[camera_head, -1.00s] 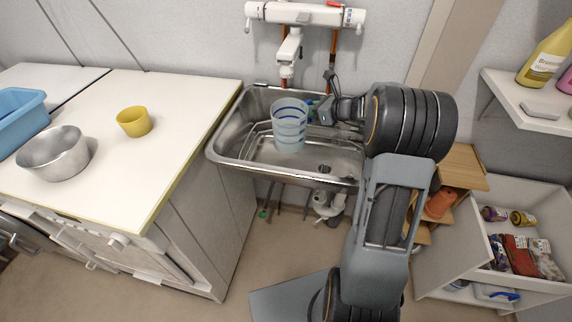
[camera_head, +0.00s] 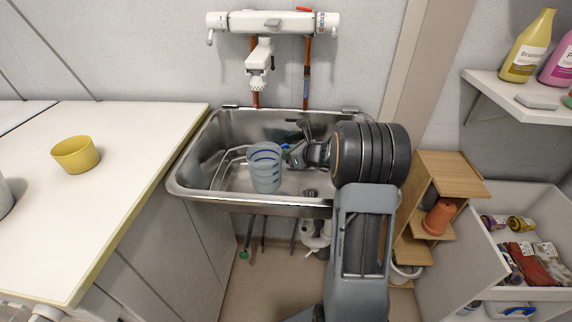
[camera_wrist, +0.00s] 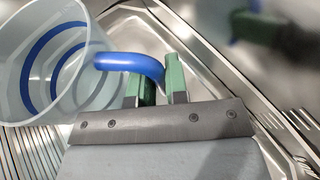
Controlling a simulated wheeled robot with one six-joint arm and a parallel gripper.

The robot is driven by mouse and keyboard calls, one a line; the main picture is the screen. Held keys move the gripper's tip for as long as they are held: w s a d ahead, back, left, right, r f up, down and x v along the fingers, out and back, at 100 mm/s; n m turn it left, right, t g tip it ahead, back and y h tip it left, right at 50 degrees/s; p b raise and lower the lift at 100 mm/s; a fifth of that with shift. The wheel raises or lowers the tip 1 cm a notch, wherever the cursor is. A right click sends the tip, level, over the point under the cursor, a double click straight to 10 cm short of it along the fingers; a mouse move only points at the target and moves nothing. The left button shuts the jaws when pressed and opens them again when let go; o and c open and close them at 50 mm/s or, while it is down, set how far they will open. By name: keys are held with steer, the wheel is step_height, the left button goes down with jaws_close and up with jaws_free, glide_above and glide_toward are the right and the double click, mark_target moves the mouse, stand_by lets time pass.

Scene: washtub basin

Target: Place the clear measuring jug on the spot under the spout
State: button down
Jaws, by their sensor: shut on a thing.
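The clear measuring jug (camera_head: 264,168), with blue bands, is down in the steel sink basin (camera_head: 190,190), roughly upright. My gripper (camera_head: 290,154) is at its right side. In the wrist view my gripper (camera_wrist: 158,82) has its green fingers shut on the blue handle of the jug (camera_wrist: 50,60). The white spout (camera_head: 259,78) of the wall tap hangs above the back of the basin, behind the jug in the head view. The jug's base is low in the basin; I cannot tell whether it touches the rack or floor there.
A wire rack (camera_head: 222,165) lies in the basin's left part. A white counter (camera_head: 110,200) with a yellow bowl (camera_head: 75,154) is at the left. A wooden shelf unit (camera_head: 450,172) and an open drawer (camera_head: 540,222) are at the right. The basin's rim surrounds the jug.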

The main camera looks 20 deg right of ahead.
steer(key=shift+a+f+b, duration=0.15)
steer(key=shift+f+b, duration=0.25)
steer(key=shift+f, duration=1.45)
steer(key=c, duration=1.1)
jaws_free()
steer(key=shift+r, duration=0.2)
steer(key=shift+s+d+r, duration=0.1)
steer(key=shift+s+d, duration=0.1)
steer(key=shift+s, duration=0.05)
steer(key=p+v, duration=0.1)
steer(key=v, duration=0.5)
steer(key=shift+s+d+r+p, duration=0.15)
steer(key=shift+s+p, duration=0.15)
steer(key=shift+s, duration=0.05)
